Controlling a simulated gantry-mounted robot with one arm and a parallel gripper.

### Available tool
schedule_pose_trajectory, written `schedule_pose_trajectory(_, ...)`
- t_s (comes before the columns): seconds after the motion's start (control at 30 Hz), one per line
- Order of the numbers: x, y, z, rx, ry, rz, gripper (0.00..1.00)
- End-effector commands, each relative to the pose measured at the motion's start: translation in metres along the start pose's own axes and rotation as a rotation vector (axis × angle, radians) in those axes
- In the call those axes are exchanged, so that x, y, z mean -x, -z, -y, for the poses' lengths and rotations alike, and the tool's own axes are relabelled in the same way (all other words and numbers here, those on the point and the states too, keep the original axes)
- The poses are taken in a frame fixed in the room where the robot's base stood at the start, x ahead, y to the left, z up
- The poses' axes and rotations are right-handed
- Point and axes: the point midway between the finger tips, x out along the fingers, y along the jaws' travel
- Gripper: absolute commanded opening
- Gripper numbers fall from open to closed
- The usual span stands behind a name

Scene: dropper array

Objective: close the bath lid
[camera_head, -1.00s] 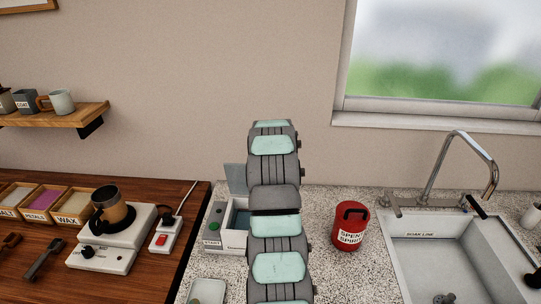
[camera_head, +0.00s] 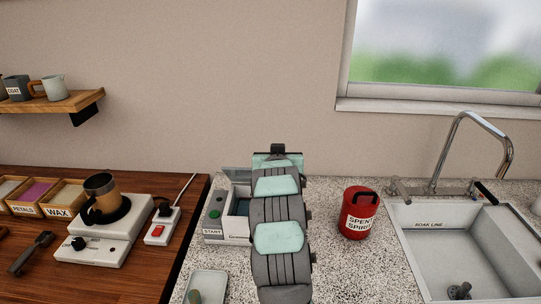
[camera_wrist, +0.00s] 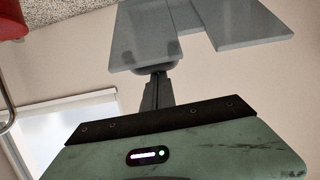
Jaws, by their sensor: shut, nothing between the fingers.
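The bath (camera_head: 240,238) is a pale box with a green START button and a dark opening, left of my arm on the speckled counter. Its grey lid (camera_head: 236,174) stands raised at the back edge, partly hidden by my arm. In the wrist view, a grey flat panel (camera_wrist: 240,22), apparently the lid, is at the top. My gripper (camera_wrist: 157,68) is shut and empty, its tips at the panel's edge; I cannot tell whether they touch. In the head view, my arm covers most of the bath's right side, and the fingertips cannot be made out.
A red spent-spirit can (camera_head: 358,214) stands right of my arm, with the sink (camera_head: 430,235) and tap beyond. A shallow dish (camera_head: 207,285) lies in front of the bath. A hotplate (camera_head: 103,243) with a pot and a power strip (camera_head: 163,225) are on the wooden bench.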

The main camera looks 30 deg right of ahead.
Motion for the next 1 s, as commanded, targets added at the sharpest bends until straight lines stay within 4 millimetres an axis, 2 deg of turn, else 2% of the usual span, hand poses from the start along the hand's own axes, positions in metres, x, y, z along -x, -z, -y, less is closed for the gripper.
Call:
schedule_pose_trajectory(0.03, 0.003, -0.016, 0.000, 0.003, -0.001, -0.040, 0.00)
schedule_pose_trajectory(0.1, 0.009, -0.027, 0.000, 0.004, -0.003, -0.099, 0.00)
schedule_pose_trajectory(0.33, 0.029, -0.053, 0.001, 0.005, -0.009, -0.299, 0.00)
schedule_pose_trajectory(0.57, 0.042, -0.070, 0.002, 0.006, -0.012, -0.456, 0.00)
schedule_pose_trajectory(1.0, 0.050, -0.083, 0.002, 0.004, -0.013, -0.451, 0.00)
